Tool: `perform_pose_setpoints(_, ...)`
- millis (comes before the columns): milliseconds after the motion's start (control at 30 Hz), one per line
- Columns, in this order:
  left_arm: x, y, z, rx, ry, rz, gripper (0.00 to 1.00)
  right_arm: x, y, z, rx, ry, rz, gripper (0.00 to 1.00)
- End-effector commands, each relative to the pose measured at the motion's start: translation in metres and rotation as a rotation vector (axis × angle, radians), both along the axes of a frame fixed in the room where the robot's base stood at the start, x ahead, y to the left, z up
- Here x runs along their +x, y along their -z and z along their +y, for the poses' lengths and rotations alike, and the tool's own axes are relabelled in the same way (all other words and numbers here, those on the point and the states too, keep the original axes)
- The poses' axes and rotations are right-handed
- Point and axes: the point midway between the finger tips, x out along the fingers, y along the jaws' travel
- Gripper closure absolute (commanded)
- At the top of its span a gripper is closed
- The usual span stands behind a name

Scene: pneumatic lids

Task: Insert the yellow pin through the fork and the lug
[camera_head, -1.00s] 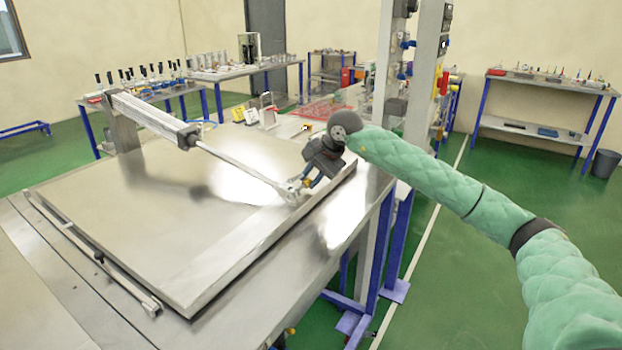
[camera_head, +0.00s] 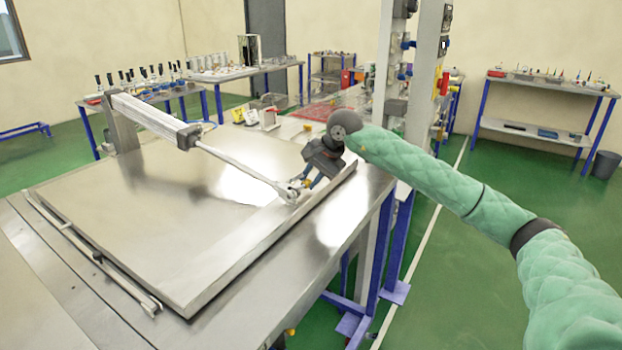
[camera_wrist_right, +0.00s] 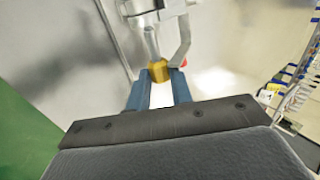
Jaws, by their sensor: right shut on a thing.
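The yellow pin (camera_wrist_right: 158,70) shows in the right wrist view between the blue fingertips of my right gripper (camera_wrist_right: 160,80), which is shut on it. A grey shaft runs from its yellow part toward the pale metal fork and lug area (camera_wrist_right: 150,12). I cannot tell how far the shaft sits in the holes. In the head view my right gripper (camera_head: 308,184) is at the fork end (camera_head: 291,191) of the cylinder's rod (camera_head: 238,166), by the raised edge of the lid (camera_head: 110,195). The pin is too small to make out there. My left gripper is not in view.
The pneumatic cylinder (camera_head: 150,119) slopes down over the lid from a post (camera_head: 122,130) at the back left. A grey upright frame (camera_head: 427,80) stands behind my right arm. Side tables with tools line the back. Green floor is open at right.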

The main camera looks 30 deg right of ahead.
Motion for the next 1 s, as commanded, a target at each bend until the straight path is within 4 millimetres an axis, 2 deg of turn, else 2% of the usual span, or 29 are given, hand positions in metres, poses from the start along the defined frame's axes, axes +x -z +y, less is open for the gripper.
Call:
perform_pose_setpoints(400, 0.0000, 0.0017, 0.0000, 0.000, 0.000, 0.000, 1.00, -0.0031, -0.0002, 0.0058, 0.000, -0.001, 0.000, 0.98)
perform_pose_setpoints(1000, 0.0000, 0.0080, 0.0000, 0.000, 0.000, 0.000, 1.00, 0.0004, -0.0001, -0.0003, 0.000, 0.000, 0.000, 0.98)
